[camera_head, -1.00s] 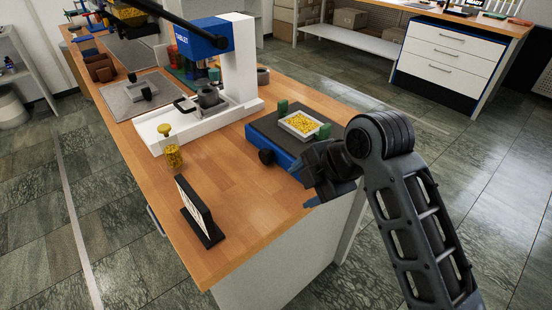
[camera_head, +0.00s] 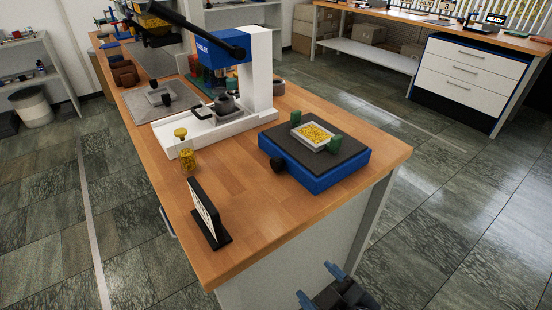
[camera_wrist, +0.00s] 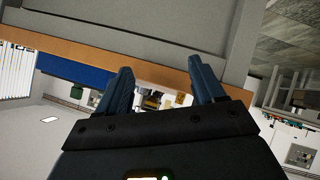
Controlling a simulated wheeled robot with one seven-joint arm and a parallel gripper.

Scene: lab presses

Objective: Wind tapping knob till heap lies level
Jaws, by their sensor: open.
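The tapping machine is a blue box (camera_head: 318,180) with a dark top plate, near the right end of the wooden bench. Its black knob (camera_head: 278,165) sticks out of the side facing left and front. A pale tray (camera_head: 299,141) with the yellow heap (camera_head: 313,134) stands on the plate between two green blocks. Whether the heap is level cannot be told. My gripper (camera_head: 336,284) is low at the bottom edge, in front of the bench end, below the top and apart from the knob. Its blue fingers are open and empty, also in the wrist view (camera_wrist: 160,82).
A white and blue tablet press (camera_head: 258,75) with a long black lever stands behind left. A jar of yellow pieces (camera_head: 187,155) and an upright sign (camera_head: 207,212) stand left of the machine. The bench front between sign and machine is bare.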

